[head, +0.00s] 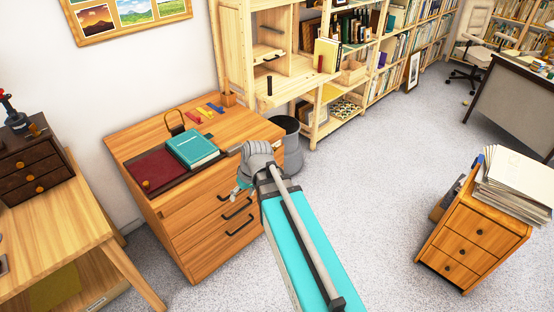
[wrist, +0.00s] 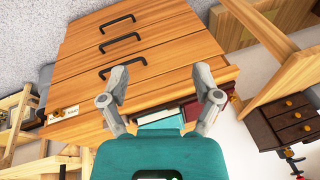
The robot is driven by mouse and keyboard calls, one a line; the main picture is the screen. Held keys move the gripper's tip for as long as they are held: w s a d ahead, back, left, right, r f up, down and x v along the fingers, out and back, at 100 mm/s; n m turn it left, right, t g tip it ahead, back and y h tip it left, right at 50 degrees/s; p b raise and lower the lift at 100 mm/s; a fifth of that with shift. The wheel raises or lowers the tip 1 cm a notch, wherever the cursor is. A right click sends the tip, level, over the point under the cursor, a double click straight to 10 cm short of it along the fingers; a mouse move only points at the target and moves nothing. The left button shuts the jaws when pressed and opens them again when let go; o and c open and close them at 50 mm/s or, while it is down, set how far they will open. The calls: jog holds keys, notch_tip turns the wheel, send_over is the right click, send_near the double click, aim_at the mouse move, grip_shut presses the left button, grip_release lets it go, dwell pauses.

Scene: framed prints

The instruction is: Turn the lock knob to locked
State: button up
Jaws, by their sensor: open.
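A wooden drawer cabinet (head: 190,235) with black bar handles stands against the wall; it also shows upside down in the wrist view (wrist: 165,50). A small knob (wrist: 57,113) with a pale label plate sits at the left end of the cabinet's front in the wrist view, near the top edge. It looks like the lock knob; its setting is too small to read. In the head view I cannot make it out behind my arm. My gripper (wrist: 160,82) is open and empty in front of the cabinet, to the right of the knob in the wrist view, not touching it.
A teal book (head: 193,149) and a dark red folder (head: 153,172) lie on the cabinet top. A grey bin (head: 291,148) and a shelf unit (head: 232,45) stand to its right, a wooden desk (head: 60,230) to its left. The floor in front is clear.

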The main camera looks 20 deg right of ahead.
jog(key=w+d+f+n+t+y+b, duration=0.2)
jog(key=w+d+f+t+y+b, duration=0.1)
jog(key=w+f+b, duration=0.45)
jog(key=t+b, duration=1.2)
jog(key=b, duration=1.5)
send_near(275, 151)
jog(key=v, duration=0.4)
jog(key=shift+w+d+f, duration=0.15)
jog(key=shift+w+f, duration=0.05)
jog(key=shift+f, duration=0.05)
jog(key=x, duration=1.3)
jog(key=shift+w+r, duration=0.2)
jog(key=shift+w, duration=0.1)
